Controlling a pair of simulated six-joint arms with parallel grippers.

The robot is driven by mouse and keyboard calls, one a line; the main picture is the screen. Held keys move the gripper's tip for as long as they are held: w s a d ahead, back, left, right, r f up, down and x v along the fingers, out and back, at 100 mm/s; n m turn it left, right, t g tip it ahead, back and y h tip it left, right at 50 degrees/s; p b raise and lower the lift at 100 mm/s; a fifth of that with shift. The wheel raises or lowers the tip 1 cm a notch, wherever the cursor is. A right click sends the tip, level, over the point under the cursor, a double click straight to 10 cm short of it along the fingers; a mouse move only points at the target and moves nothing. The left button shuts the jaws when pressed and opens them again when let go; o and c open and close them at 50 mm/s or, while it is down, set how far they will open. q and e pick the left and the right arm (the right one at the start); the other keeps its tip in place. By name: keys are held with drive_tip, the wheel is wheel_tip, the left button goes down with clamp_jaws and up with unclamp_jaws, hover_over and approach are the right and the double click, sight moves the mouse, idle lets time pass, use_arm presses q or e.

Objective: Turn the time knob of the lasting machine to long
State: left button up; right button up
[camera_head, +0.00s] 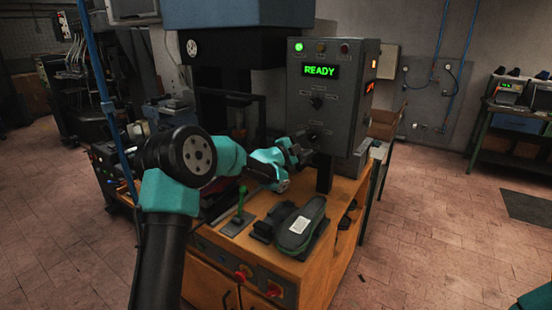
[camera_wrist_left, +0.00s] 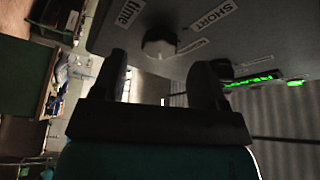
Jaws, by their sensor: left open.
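The control box (camera_head: 330,90) of the lasting machine shows a lit green READY display and two dark knobs, one above the other. The lower knob (camera_head: 313,136) is beside my left gripper (camera_head: 302,150). In the left wrist view a knob (camera_wrist_left: 160,43) lies beyond and between the spread fingers of my left gripper (camera_wrist_left: 162,80), with nothing held. Contact with the knob does not show. Where its pointer stands is hard to tell. My right gripper is out of view.
A shoe sole on a dark form (camera_head: 300,225) and a green-handled lever (camera_head: 239,205) stand on the wooden bench (camera_head: 325,250) below the box. Red knobs (camera_head: 243,272) are on the bench front.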

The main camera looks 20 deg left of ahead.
use_arm(q)
drive_tip(key=v, duration=1.4)
drive_tip(key=shift+w, duration=0.15)
